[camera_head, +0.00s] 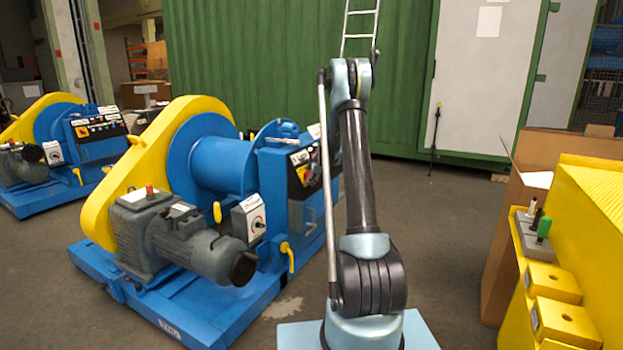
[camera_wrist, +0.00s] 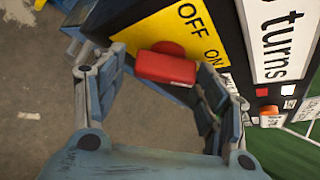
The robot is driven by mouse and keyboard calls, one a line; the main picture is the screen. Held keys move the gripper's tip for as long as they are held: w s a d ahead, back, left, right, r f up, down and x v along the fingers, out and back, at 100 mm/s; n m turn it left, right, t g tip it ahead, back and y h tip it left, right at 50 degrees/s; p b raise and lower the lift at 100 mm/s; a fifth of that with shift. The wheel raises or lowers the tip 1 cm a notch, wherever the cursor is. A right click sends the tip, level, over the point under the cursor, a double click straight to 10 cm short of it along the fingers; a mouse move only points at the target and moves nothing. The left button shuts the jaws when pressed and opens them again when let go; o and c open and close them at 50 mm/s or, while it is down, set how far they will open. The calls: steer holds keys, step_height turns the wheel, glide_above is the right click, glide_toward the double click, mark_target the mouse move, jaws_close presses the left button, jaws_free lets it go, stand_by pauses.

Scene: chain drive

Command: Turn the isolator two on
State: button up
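A red switch handle (camera_wrist: 166,65) sits on a yellow plate (camera_wrist: 183,30) marked OFF and ON in the wrist view. The handle lies nearly level in that picture, below the OFF lettering; I cannot tell which mark it points to. My gripper (camera_wrist: 160,70) is open, with one finger on each side of the handle and gaps visible at both sides. The same yellow plate (camera_head: 299,158) shows on the panel of the nearer blue and yellow winch (camera_head: 212,165) in the head view. There my arm hides my gripper. No isolator number is readable.
A white label reading "turns" (camera_wrist: 283,40) and small red and orange controls (camera_wrist: 268,112) are right of the plate. A second winch (camera_head: 60,150) stands at the left. A yellow unit (camera_head: 590,220) with a green-handled lever stands at the right. Bare floor lies between.

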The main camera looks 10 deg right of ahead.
steer(key=shift+r, duration=0.1)
steer(key=shift+r, duration=0.1)
steer(key=shift+s+r, duration=0.2)
steer(key=v, duration=1.1)
steer(key=shift+s, duration=0.15)
